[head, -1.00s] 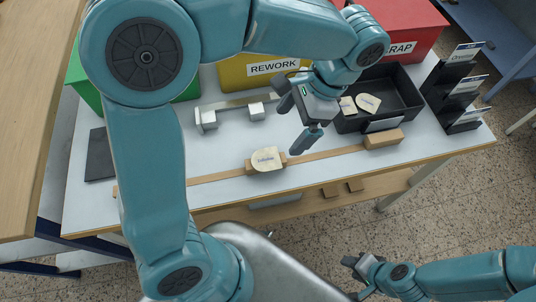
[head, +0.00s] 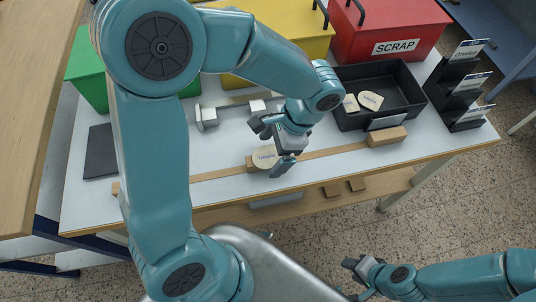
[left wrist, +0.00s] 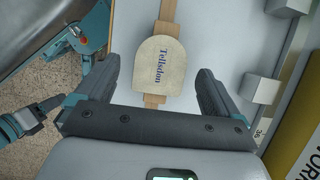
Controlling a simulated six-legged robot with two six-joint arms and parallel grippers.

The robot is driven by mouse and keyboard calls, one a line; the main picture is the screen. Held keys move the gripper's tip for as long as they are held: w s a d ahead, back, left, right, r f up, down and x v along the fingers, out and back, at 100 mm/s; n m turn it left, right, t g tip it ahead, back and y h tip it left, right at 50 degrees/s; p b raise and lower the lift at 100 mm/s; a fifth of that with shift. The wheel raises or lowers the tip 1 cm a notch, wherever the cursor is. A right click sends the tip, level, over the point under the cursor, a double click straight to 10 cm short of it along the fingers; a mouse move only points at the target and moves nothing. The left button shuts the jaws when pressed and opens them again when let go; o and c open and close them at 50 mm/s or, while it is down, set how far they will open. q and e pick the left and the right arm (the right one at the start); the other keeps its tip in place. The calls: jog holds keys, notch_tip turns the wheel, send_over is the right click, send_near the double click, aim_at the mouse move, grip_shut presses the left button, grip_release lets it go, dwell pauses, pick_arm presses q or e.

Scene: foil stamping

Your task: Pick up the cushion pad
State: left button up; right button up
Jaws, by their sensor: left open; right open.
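The cushion pad (head: 264,156) is a cream, round-ended pad with dark blue print. It lies on a wooden block on the long wooden strip (head: 215,175), partly hidden by my left gripper in the head view. My left gripper (head: 272,148) is open, with its fingers pointing down by the pad. In the left wrist view the pad (left wrist: 159,75) shows between the two open fingers, with gaps on both sides. I cannot tell how far above it the fingers are. My right gripper (head: 355,280) is open and empty, in front of the table at the lower right.
A black tray (head: 412,108) holds other cream pads (head: 369,100). A red SCRAP bin (head: 385,25), a yellow bin (head: 290,35) and a green bin (head: 85,70) stand behind. A grey fixture (head: 208,116) stands behind the strip; a dark plate (head: 101,152) lies left.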

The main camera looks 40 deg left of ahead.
pick_arm(q)
jog(key=c, duration=1.1)
